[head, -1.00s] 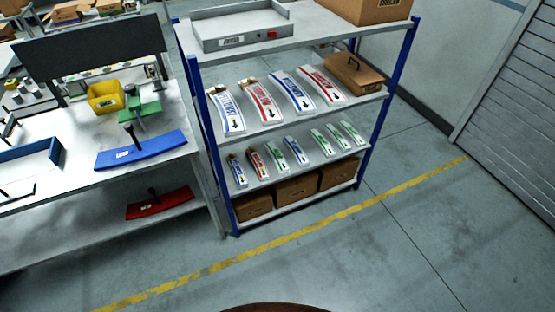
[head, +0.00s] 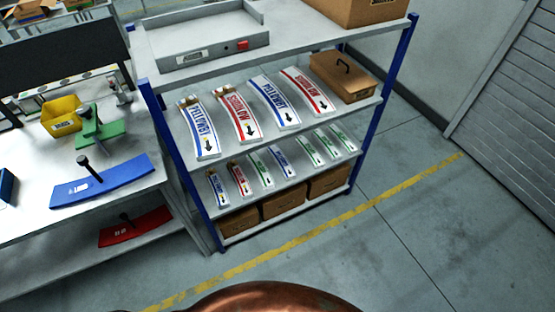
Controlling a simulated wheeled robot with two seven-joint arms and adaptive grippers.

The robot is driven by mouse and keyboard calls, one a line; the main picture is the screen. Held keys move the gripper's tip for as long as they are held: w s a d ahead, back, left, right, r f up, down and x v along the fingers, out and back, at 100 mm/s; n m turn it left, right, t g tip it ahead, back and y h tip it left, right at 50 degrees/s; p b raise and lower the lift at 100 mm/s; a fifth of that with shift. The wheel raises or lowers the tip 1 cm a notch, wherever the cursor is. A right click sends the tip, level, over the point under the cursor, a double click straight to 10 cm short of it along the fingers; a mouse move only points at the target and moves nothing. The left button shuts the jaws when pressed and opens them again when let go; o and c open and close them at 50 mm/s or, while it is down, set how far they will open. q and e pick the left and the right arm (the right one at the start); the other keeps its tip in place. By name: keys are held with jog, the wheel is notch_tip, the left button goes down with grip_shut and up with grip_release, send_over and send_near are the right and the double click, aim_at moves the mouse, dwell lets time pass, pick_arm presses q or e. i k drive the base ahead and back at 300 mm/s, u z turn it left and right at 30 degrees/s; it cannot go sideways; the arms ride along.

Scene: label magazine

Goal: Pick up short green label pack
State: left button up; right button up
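Several short label packs lie in a row on the shelf below the long packs, in the head view. A short green label pack (head: 261,167) lies between a short red pack (head: 239,179) and a short blue pack (head: 282,160). Two more short green packs, one (head: 309,150) and another (head: 326,144), lie further right, beside a further green pack (head: 343,138) at the right end. A short blue pack (head: 217,187) is at the left end. Neither of my grippers shows in the view.
Long packs, such as a red one (head: 236,116), lie on the shelf above. Cardboard boxes (head: 284,198) stand below. Blue rack posts (head: 180,165) flank the shelves. A workbench (head: 40,222) stands left. The floor (head: 420,220) at right is clear.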

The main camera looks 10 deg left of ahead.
aim_at(268, 183)
jog(key=u, duration=0.1)
jog(key=i, duration=0.85)
jog(key=u, duration=0.35)
